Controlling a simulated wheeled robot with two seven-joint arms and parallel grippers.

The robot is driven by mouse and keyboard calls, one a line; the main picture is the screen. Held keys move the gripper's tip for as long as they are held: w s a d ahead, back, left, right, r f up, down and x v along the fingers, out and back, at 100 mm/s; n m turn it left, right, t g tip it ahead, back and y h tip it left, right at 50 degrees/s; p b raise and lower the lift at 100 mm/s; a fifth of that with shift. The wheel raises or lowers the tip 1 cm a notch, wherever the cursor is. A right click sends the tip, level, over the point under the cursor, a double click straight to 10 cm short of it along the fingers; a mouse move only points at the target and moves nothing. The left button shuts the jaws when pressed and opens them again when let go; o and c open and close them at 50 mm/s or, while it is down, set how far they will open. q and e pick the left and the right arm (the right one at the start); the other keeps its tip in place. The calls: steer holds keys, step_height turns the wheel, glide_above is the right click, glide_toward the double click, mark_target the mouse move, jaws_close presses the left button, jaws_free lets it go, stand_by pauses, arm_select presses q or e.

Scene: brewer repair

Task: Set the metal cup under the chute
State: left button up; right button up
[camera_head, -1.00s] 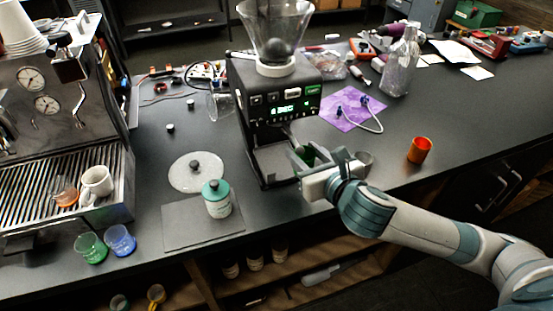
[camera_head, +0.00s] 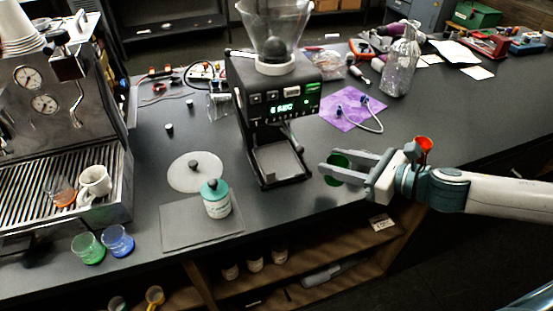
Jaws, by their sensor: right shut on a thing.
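The black grinder (camera_head: 268,95) stands mid-counter with a lit display. Its chute (camera_head: 288,130) juts from the front, above an empty base tray (camera_head: 277,160). My right gripper (camera_head: 338,168) is right of that tray, near the counter's front edge. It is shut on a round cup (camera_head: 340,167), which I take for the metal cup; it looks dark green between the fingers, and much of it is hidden. The cup is apart from the grinder. My left gripper is not in view.
A teal-lidded jar (camera_head: 215,199) on a grey mat (camera_head: 195,232) and a clear round lid (camera_head: 193,172) lie left of the grinder. A purple cloth (camera_head: 350,109) lies behind my gripper.

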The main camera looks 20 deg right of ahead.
steer(key=shift+r, duration=0.1)
stand_by(0.5)
steer(key=shift+w+a+r+p, duration=0.1)
steer(key=shift+w+p, duration=0.15)
steer(key=shift+p, duration=0.1)
steer(key=shift+w+a+p, duration=0.35)
steer(key=shift+w+p, duration=0.15)
steer(key=shift+w, duration=0.05)
steer(key=w+a+p, duration=0.2)
steer(key=w+a, duration=0.1)
steer(key=w, duration=0.1)
steer(key=w+a+p, duration=0.2)
steer(key=w+a, duration=0.1)
steer(key=w, duration=0.1)
steer(key=w+a+p, duration=0.2)
steer(key=w+a, duration=0.1)
steer(key=w, duration=0.2)
steer(key=shift+a+p, duration=0.2)
steer(key=shift+p, duration=0.15)
steer(key=shift+f, duration=0.25)
step_height(320, 180, down, 2)
steer(key=shift+f+p, duration=0.1)
steer(key=shift+p, duration=0.65)
steer(key=shift+f, duration=0.5)
